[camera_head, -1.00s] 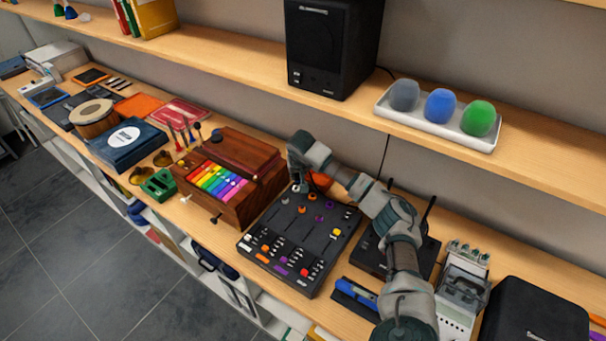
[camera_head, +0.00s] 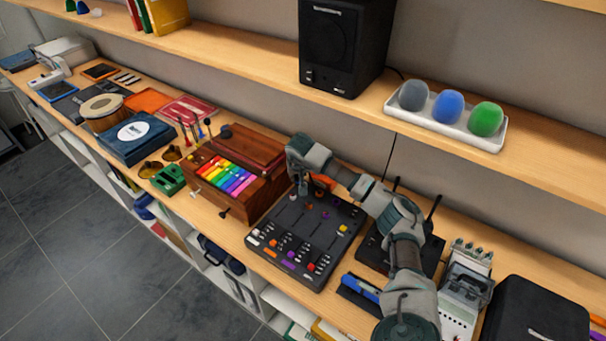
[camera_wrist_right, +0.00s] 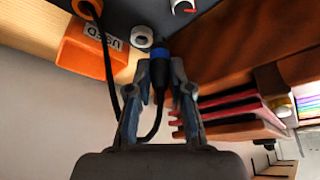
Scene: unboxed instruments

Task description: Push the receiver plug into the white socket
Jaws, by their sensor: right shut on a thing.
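My right gripper (camera_wrist_right: 157,82) is shut on the receiver plug (camera_wrist_right: 159,70), a dark plug with a blue band and a black cable hanging from it. In the head view my right gripper (camera_head: 302,182) points down over the back left corner of the black mixer panel (camera_head: 268,243), and the plug is too small to make out. In the right wrist view a white ring-shaped socket (camera_wrist_right: 142,36) is just left of the plug's front end. The plug's tip is hidden, so I cannot tell whether it touches or enters the socket. My left gripper is out of view.
An orange box marked "USED" (camera_wrist_right: 88,50) stands close beside the gripper, with a black cable in front of it. A wooden instrument with rainbow keys (camera_head: 232,178) stands left of the mixer. A black device with antennas (camera_head: 375,252) is to the right. A shelf (camera_head: 245,68) runs above.

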